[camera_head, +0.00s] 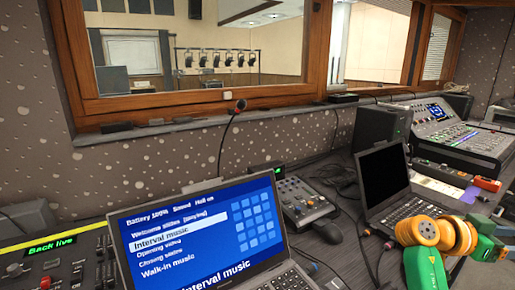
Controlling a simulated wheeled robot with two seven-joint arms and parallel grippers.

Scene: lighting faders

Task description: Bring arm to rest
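My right arm shows at the lower right edge, with orange joints and green links, bent in front of the open black laptop. Its gripper cannot be made out in the picture. My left arm and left gripper are out of view. A fader console with a green "Back live" display (52,245) sits at the lower left. A small grey mixer with faders (300,200) stands between the two laptops. A large mixing desk (465,137) with a lit screen is at the far right.
A laptop with a blue menu screen (205,235) stands in front. The black laptop (383,172), dark screen, sits close behind my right arm. A black speaker box (380,127) stands behind it. A gooseneck microphone (238,106) rises before the window. Cables cross the desk between the laptops.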

